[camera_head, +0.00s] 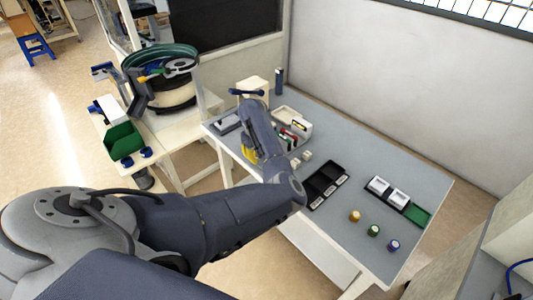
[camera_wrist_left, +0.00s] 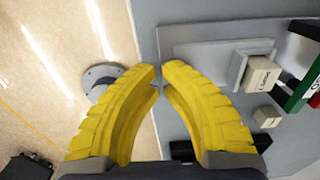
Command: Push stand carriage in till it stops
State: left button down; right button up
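My left gripper (camera_head: 249,154) has yellow fingers and hangs over the left part of the grey table, partly hidden by my arm. In the left wrist view its fingertips (camera_wrist_left: 160,72) come together with only a thin gap and hold nothing visible. Beside them is a light grey plate (camera_wrist_left: 200,36) bearing a grey holder with a beige block (camera_wrist_left: 262,73). I cannot tell for certain which part is the stand carriage. The fingertips look apart from the holder, to its left. My right gripper is not in view.
A small beige block (camera_wrist_left: 267,117) lies near the holder. A white tray (camera_head: 296,119) with coloured parts, a black tray (camera_head: 326,184) and white trays (camera_head: 390,190) stand on the table (camera_head: 350,150). A bowl feeder (camera_head: 168,85) stands at the left. The table's far right is clear.

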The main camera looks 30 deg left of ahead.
pick_arm(q)
jog(key=shift+w+d, duration=0.3)
jog(key=shift+w, duration=0.9)
jog(key=shift+w+d, duration=0.3)
jog(key=shift+w, duration=0.95)
jog(key=shift+w+d, duration=0.3)
jog(key=shift+w, duration=0.9)
jog(key=shift+s, duration=0.1)
jog(key=shift+s+a, duration=0.25)
jog(key=shift+s, duration=0.65)
notch_tip(320, 180, up, 9)
dwell(0.9)
dwell(0.4)
